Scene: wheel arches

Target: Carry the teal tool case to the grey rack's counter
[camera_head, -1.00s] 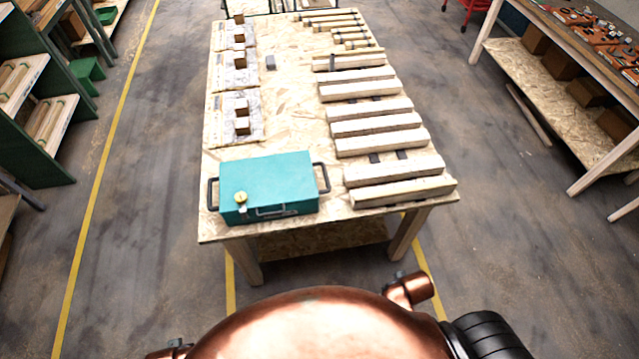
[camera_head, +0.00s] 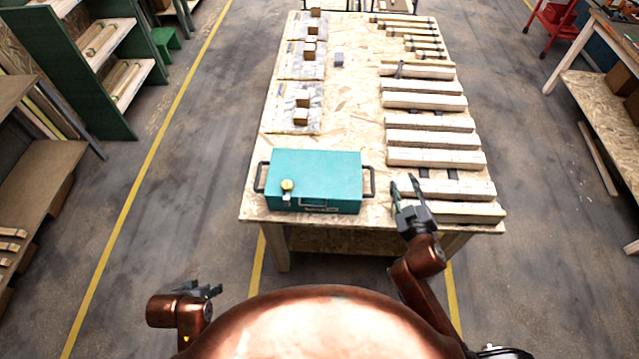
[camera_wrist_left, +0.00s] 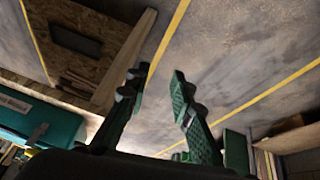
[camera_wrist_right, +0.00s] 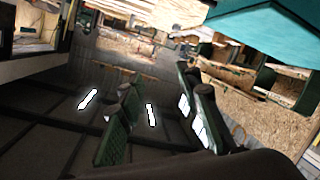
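The teal tool case (camera_head: 325,178) lies flat at the near left end of a chipboard-topped table, with a dark handle at each side and a round yellow tag on its front. Teal surfaces also show in the left wrist view (camera_wrist_left: 42,122) and the right wrist view (camera_wrist_right: 265,32). My right gripper (camera_head: 403,184) is open and empty, just right of the case's right handle and apart from it, by the near beams. My left gripper (camera_head: 204,288) is open and empty, low in front of the table and left of it. I cannot make out the grey rack.
The table (camera_head: 365,212) carries several pale beams (camera_head: 430,138) along its right side and small blocks on sheets at far left. Green shelving (camera_head: 85,70) stands left, a workbench (camera_head: 590,75) right. Floor between the shelving and the table is clear.

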